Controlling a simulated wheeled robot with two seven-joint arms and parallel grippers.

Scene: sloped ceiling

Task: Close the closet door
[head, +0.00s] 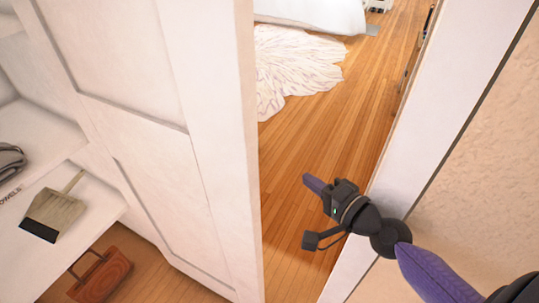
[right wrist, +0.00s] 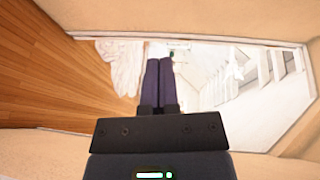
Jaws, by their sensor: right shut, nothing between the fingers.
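The white panelled closet door (head: 205,130) stands open in the head view, with closet shelves showing to its left. Its vertical edge runs down the middle of the picture. My right gripper (head: 313,184) is to the right of that edge, over the wood floor, with a gap between them in the picture. Its purple fingers are shut together and empty, also seen in the right wrist view (right wrist: 159,82). I cannot make out a handle on the door. My left gripper is not in view.
A white frame (head: 425,130) stands right of my gripper, beside a beige wall (head: 490,150). Wood floor (head: 330,130) lies open beyond, with a pale rug (head: 295,65).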

